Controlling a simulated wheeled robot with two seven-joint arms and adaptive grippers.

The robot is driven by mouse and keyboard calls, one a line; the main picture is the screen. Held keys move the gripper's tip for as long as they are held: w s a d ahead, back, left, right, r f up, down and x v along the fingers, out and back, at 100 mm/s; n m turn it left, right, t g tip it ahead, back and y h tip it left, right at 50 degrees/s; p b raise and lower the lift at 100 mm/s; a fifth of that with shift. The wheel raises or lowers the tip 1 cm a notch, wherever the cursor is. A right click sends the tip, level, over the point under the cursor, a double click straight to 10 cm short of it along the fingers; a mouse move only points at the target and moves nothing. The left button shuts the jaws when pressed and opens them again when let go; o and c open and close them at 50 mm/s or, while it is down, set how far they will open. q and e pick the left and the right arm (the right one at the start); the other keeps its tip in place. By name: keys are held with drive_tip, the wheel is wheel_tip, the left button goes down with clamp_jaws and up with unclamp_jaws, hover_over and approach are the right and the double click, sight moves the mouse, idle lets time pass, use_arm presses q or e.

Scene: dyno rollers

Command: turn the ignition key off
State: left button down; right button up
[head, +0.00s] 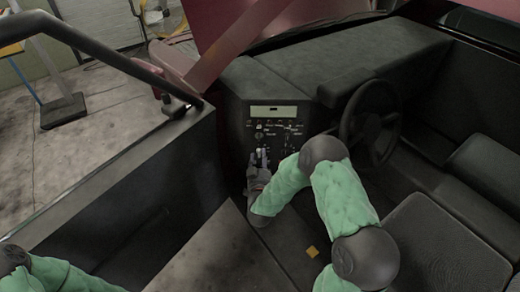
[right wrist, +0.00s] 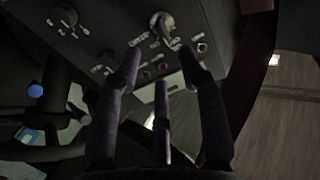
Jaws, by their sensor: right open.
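The dark control panel (head: 275,128) stands left of the steering wheel, with a pale display and small labelled controls. My right gripper (head: 258,158) is in front of the lower part of this panel. In the right wrist view its dark fingers (right wrist: 165,75) are spread apart with nothing between them. A round metallic switch with a raised part (right wrist: 163,25) sits on the panel just beyond the fingertips, with white lettering around it. It looks like the ignition key, but the view is too dark to be sure. The fingers appear apart from it. My left gripper is out of view.
The steering wheel (head: 371,122) and dark seats (head: 445,245) are to the right. An open door (head: 135,185) is on the left. A small yellow square (head: 312,251) lies on the floor. Another knob (right wrist: 65,15) is on the panel.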

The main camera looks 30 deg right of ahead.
drive_tip(key=shift+v, duration=1.95)
drive_tip(key=s+a+f+n+g+y, duration=0.1)
drive_tip(key=s+a+f+g+y, duration=0.2)
drive_tip(key=a+f, duration=0.45)
drive_tip(key=s+a+f+n+g+y, duration=0.1)
drive_tip(key=s+a+f+g+y, duration=0.3)
drive_tip(key=f, duration=0.6)
drive_tip(key=s+a+f+g+y, duration=0.3)
drive_tip(key=s+a+g, duration=0.1)
drive_tip(key=s, duration=0.4)
drive_tip(key=s+a+f+n+g+y, duration=0.1)
drive_tip(key=s+a+f+g+y, duration=0.2)
drive_tip(key=s+a, duration=0.4)
drive_tip(key=shift+s+f+n+g, duration=0.3)
drive_tip(key=shift+s+f+g, duration=0.3)
drive_tip(key=shift+s+f, duration=0.25)
drive_tip(key=shift+r, duration=0.1)
